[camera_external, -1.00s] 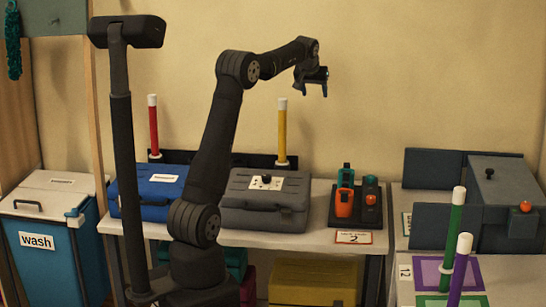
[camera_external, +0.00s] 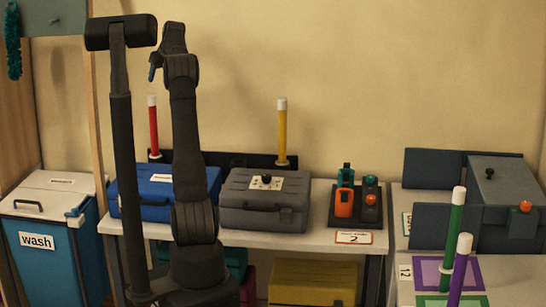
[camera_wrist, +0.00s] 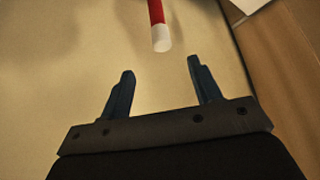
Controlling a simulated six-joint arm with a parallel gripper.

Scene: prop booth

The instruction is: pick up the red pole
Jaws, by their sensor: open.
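The red pole (camera_external: 153,128) stands upright with a white top at the back of the table, behind the blue case. In the wrist view its red shaft and white end (camera_wrist: 160,38) show at the top, ahead of the gap between my fingers and apart from them. My gripper (camera_wrist: 158,80) is open and empty, with two blue fingers. In the external view my gripper (camera_external: 152,71) is above the red pole's top, partly hidden by my own arm.
A blue case (camera_external: 139,192) and a grey case (camera_external: 263,200) sit on the table in front of the back rail. A yellow pole (camera_external: 282,132) stands to the right. Green (camera_external: 455,225) and purple (camera_external: 461,268) poles stand at far right. A wooden post (camera_external: 95,110) is left.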

